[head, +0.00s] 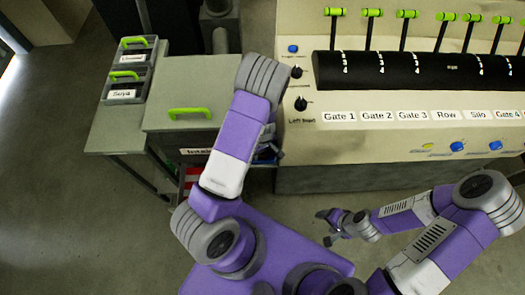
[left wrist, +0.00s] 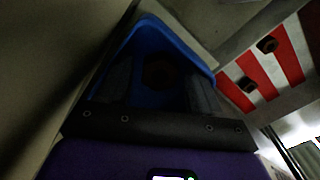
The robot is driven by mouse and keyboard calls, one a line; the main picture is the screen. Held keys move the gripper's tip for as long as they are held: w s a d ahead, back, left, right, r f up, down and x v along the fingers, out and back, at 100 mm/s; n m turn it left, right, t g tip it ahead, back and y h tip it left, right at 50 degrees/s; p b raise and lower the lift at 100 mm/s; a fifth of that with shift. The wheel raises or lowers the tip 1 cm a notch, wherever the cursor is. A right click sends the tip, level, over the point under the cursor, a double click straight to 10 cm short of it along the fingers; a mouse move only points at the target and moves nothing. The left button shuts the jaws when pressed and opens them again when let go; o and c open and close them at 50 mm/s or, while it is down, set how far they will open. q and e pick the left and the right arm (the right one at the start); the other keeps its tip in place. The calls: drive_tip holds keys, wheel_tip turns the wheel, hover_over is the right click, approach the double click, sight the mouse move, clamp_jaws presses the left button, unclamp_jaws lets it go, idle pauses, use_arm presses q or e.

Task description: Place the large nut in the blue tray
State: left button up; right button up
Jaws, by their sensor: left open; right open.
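In the left wrist view a blue tray (left wrist: 165,33) lies ahead of my left gripper (left wrist: 160,78). The fingers are apart, with nothing seen clamped between them. A dark round shape (left wrist: 158,74) shows inside the tray between the fingers; it is too dark to tell whether it is the large nut. Two dark nut-like pieces (left wrist: 267,44) (left wrist: 245,86) sit on a red and white striped surface at the right. In the head view my left arm hides most of that gripper, and a bit of blue (head: 268,153) shows beside the arm. My right gripper (head: 325,228) is open and empty.
A control console (head: 400,150) with green-topped levers fills the upper right. A grey box with a green handle (head: 180,125) and labelled bins (head: 128,75) stand on the left bench. A red-striped part (head: 190,178) shows below the box. The floor at left is clear.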

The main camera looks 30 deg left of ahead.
use_arm(q)
drive_tip(key=shift+r, duration=0.1)
wheel_tip(320, 180, up, 12)
drive_tip(key=p, duration=0.5)
drive_tip(key=s+f+m, duration=0.1)
drive_tip(key=s+f, duration=0.1)
drive_tip(key=s+d+f+m, duration=0.1)
drive_tip(key=s, duration=0.1)
drive_tip(key=shift+f+g, duration=0.3)
drive_tip(key=shift+f, duration=0.05)
drive_tip(key=s+d+f+m+h, duration=0.2)
drive_tip(key=s+d+m, duration=0.2)
drive_tip(key=d, duration=0.2)
drive_tip(key=s+d+f+m+t+h, duration=0.1)
drive_tip(key=s+d+f+m+h, duration=0.1)
drive_tip(key=d, duration=0.4)
drive_tip(key=shift+s+d+m, duration=0.4)
drive_tip(key=shift+s+m, duration=0.5)
drive_tip(key=shift+s, duration=0.15)
